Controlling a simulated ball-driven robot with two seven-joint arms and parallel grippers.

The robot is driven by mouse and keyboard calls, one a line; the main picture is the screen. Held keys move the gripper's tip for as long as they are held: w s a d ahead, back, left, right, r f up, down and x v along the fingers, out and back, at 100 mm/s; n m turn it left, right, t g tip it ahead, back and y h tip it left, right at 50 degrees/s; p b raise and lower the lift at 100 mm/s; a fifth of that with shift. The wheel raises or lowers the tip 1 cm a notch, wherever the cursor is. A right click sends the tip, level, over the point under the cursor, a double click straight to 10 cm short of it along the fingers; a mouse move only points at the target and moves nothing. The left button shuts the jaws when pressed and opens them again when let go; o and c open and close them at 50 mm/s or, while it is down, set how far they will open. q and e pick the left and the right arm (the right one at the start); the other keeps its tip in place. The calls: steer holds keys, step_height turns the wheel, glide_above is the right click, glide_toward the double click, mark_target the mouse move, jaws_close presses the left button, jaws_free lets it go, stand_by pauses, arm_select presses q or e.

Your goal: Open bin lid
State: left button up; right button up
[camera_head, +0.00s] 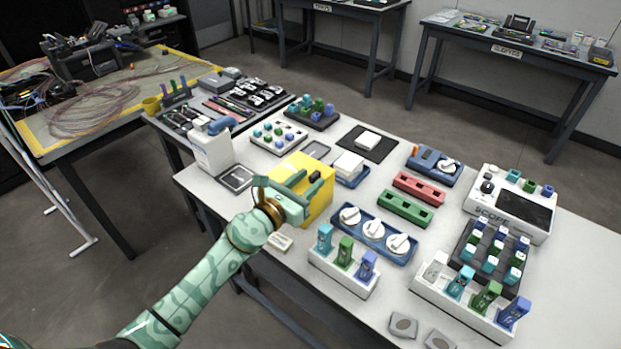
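A yellow box-shaped bin (297,168) stands on the white table, left of the middle. A small dark piece (316,174), perhaps a handle, shows at its top. My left gripper (316,187) is in front of the bin and covers part of its front and top. Its green fingers look spread apart, close to the dark piece; I cannot tell whether they touch it. The lid looks closed, though its edge is partly hidden. My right gripper is not in view.
A white dispenser (211,150) stands left of the bin. A blue tray with white spools (374,234) and a white rack with coloured clips (343,275) stand to the right. Green (405,208) and red (418,189) holders lie further right. Some bare tabletop shows near the right edge.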

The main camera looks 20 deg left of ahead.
mark_target(281, 167)
arm_select(q)
steer(key=shift+x, duration=0.75)
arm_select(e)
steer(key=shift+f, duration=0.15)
